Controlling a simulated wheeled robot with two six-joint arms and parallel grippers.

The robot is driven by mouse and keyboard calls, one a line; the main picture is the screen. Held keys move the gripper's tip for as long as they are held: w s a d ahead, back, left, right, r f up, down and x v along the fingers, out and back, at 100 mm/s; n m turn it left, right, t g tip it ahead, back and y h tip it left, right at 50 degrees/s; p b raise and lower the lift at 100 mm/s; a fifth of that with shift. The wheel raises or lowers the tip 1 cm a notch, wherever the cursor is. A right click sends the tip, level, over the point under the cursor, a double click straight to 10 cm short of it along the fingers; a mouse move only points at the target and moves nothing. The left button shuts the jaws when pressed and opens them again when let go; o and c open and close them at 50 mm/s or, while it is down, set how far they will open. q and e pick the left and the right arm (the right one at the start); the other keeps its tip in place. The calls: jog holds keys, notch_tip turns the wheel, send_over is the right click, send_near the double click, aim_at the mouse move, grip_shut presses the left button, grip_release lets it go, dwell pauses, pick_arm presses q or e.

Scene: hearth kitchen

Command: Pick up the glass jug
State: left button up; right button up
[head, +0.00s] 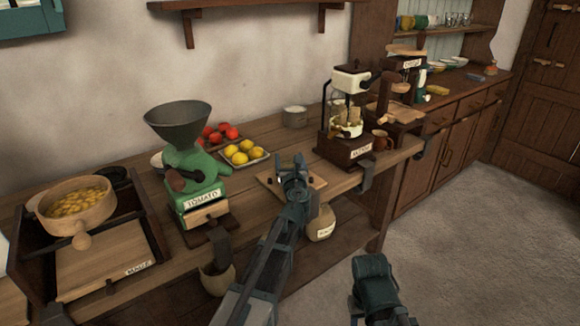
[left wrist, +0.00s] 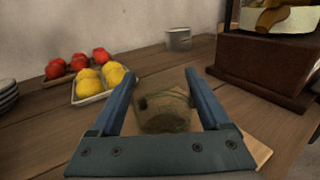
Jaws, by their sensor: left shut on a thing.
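The glass jug (left wrist: 165,112) shows in the left wrist view as a see-through, greenish vessel between the two fingers of my left gripper (left wrist: 162,80). The fingers are shut on its sides. In the head view my left gripper (head: 291,165) is over a small wooden board (head: 315,183) near the front edge of the counter, and it mostly hides the jug there. I cannot tell whether the jug touches the board. My right gripper (head: 372,275) is low, in front of the counter over the floor; its fingers cannot be made out.
A green tomato mill (head: 190,165) and a tray of lemons (head: 243,155) stand left of my left gripper. A dark-based machine (head: 345,150) and a brown mug (head: 382,141) stand to the right. A metal tin (head: 295,117) is at the back. A labelled jar (head: 321,225) is below.

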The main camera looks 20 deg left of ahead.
pick_arm(q)
jog(key=shift+r+p, duration=0.75)
jog(key=shift+r, duration=0.05)
jog(key=s+d+r+p, duration=0.3)
jog(key=s+d, duration=0.8)
jog(key=shift+s+r, duration=0.2)
jog(key=shift+s, duration=0.15)
jog(key=shift+r+p, duration=0.1)
jog(key=shift+p, duration=0.2)
notch_tip(320, 180, up, 17)
jog(key=p, duration=1.7)
